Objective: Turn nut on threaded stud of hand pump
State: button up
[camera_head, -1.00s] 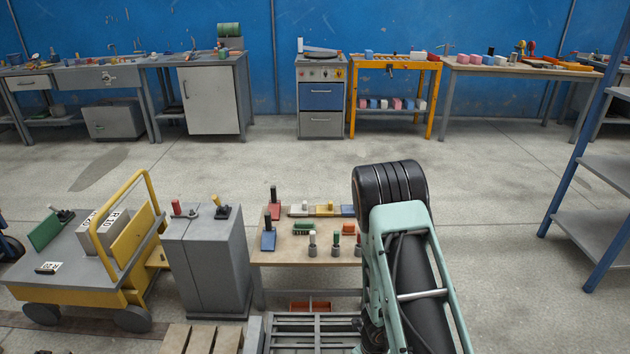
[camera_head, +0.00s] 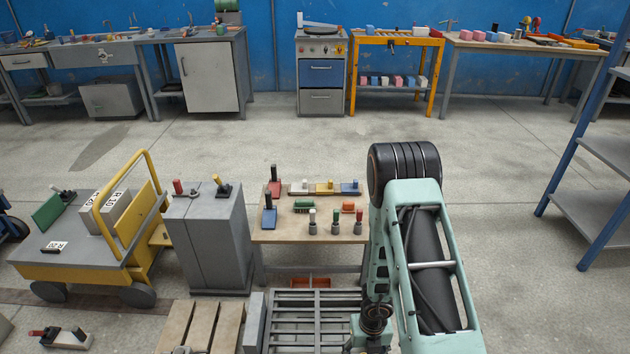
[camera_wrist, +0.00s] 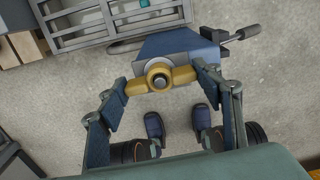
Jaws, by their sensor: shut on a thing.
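The wrist view shows a yellow nut (camera_wrist: 183,75) with two arms sitting around a grey round stud (camera_wrist: 159,80) with a dark centre. The stud points towards the camera. Behind it is the blue body of the hand pump (camera_wrist: 178,46), with a grey lever (camera_wrist: 239,35) reaching out to the right. My gripper (camera_wrist: 163,83) has one finger at each end of the nut's arms and is shut on it. Fine thread on the stud is too small to see. In the head view the pump and my gripper are not visible; only my arm shows.
A slatted grey rack (camera_head: 315,318) and a wooden pallet (camera_head: 200,325) lie low in front. A grey cabinet (camera_head: 205,240), a yellow cart (camera_head: 100,268) and a low table (camera_head: 280,234) with small parts stand nearby.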

jog(key=o, duration=1.3)
jog(key=shift+r, duration=0.25)
notch_tip(320, 180, up, 12)
jog(key=shift+f, duration=0.2)
jog(key=shift+c, duration=0.3)
